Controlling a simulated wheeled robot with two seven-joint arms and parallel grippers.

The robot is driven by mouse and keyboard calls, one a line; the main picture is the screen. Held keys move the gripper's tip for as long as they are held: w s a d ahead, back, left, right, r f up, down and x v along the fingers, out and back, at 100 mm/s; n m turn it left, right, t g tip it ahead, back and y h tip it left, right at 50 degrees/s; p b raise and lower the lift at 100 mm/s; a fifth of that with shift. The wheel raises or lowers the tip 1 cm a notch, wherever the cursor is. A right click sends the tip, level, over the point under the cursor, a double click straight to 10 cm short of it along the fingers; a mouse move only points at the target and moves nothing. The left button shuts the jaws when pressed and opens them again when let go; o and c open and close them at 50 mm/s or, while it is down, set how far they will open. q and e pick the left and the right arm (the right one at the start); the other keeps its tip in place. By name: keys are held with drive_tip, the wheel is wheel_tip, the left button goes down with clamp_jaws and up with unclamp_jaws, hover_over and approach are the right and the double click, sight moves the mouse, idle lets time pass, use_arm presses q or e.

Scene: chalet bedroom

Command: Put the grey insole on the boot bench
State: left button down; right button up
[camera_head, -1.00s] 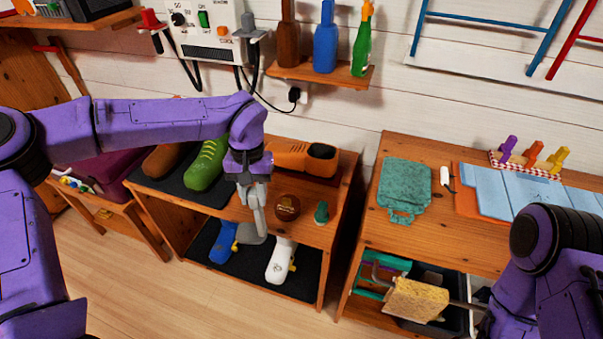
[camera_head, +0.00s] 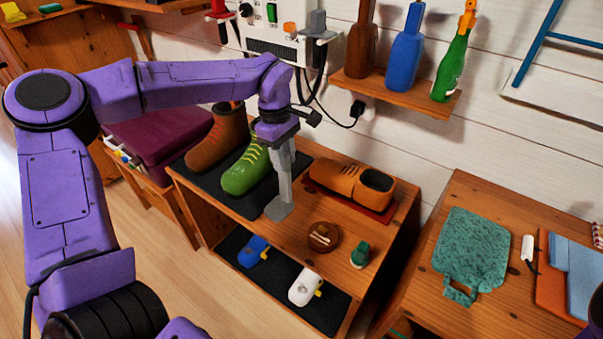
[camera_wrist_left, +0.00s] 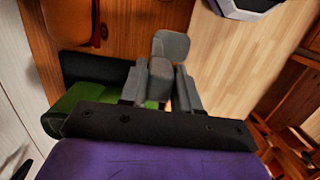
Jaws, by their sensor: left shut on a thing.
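The grey insole (camera_head: 279,207) hangs from my left gripper (camera_head: 284,186), which is shut on it. It also shows in the left wrist view (camera_wrist_left: 171,45), gripped between the two grey fingers (camera_wrist_left: 173,88). In the head view it appears over the boot bench (camera_head: 290,230), between the green boot (camera_head: 245,171) and a round brown tin (camera_head: 323,237). In the wrist view it overlaps the bench's front edge, with floor beyond. I cannot tell whether it touches the bench top. My right gripper is out of view.
A brown boot (camera_head: 215,137) and the green one stand on a dark mat. An orange shoe (camera_head: 352,186) is at the back and a small green item (camera_head: 360,254) near the right end. Blue (camera_head: 254,251) and white (camera_head: 305,287) items lie on the lower shelf. Bottles (camera_head: 404,50) stand above.

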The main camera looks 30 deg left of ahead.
use_arm(q)
drive_tip(key=w+f, duration=0.4)
drive_tip(key=f, duration=0.4)
drive_tip(key=shift+w+f, duration=0.15)
drive_tip(key=shift+f, duration=0.35)
drive_tip(key=c, duration=0.8)
unclamp_jaws()
wheel_tip(320, 180, up, 12)
drive_tip(key=a, duration=0.1)
drive_tip(key=shift+a+r, duration=0.2)
